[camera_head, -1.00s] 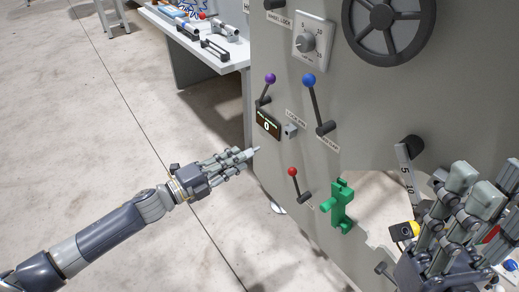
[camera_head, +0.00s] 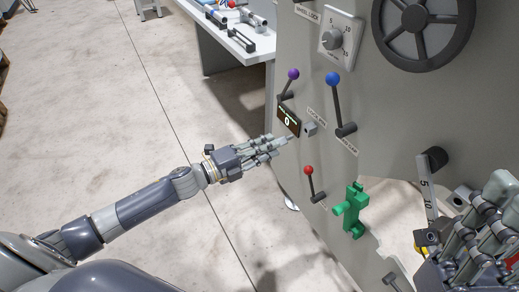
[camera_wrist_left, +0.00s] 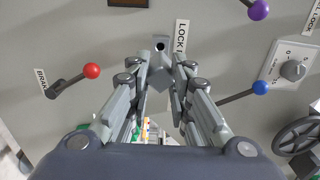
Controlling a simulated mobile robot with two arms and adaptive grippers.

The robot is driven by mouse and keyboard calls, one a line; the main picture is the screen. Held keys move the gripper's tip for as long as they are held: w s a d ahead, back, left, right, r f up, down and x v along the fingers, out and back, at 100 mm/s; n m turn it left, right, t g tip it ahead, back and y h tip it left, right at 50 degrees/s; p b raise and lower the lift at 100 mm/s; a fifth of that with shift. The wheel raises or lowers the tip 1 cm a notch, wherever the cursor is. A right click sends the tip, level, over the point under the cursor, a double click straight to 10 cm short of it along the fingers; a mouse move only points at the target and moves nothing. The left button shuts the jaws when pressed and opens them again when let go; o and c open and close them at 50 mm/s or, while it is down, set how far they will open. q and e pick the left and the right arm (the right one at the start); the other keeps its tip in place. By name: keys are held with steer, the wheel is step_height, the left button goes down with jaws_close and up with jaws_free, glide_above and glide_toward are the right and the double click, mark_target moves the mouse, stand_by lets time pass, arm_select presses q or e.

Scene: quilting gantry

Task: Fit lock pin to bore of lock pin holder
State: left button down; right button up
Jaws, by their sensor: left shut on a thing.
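The lock pin holder (camera_head: 311,129) is a small grey block on the machine's panel, beside the LOCK PIN label and below a small display. In the left wrist view the holder (camera_wrist_left: 161,43) faces me with a dark bore, just beyond the fingertips. My left gripper (camera_head: 277,146) is shut on the lock pin (camera_head: 290,139), a small light-grey piece at its fingertips. The pin is mostly hidden by the fingers and appears a short gap short of the holder. My right gripper (camera_head: 482,232) is at the lower right; its grip is unclear.
A red-knobbed lever (camera_head: 309,171), a blue-knobbed lever (camera_head: 332,80) and a purple-knobbed lever (camera_head: 293,74) stick out around the holder. A green bracket (camera_head: 354,211) juts out lower down. A handwheel (camera_head: 424,24) is at upper right. The floor at left is open.

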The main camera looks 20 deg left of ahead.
mark_target(285, 139)
arm_select(q)
steer(key=shift+x, duration=1.65)
steer(key=shift+p+x, duration=0.65)
steer(key=shift+x, duration=1.15)
stand_by(0.9)
steer(key=c, duration=1.4)
jaws_free()
steer(key=shift+s, duration=0.1)
steer(key=shift+o, duration=0.2)
steer(key=v, duration=1.2)
steer(key=shift+r, duration=0.1)
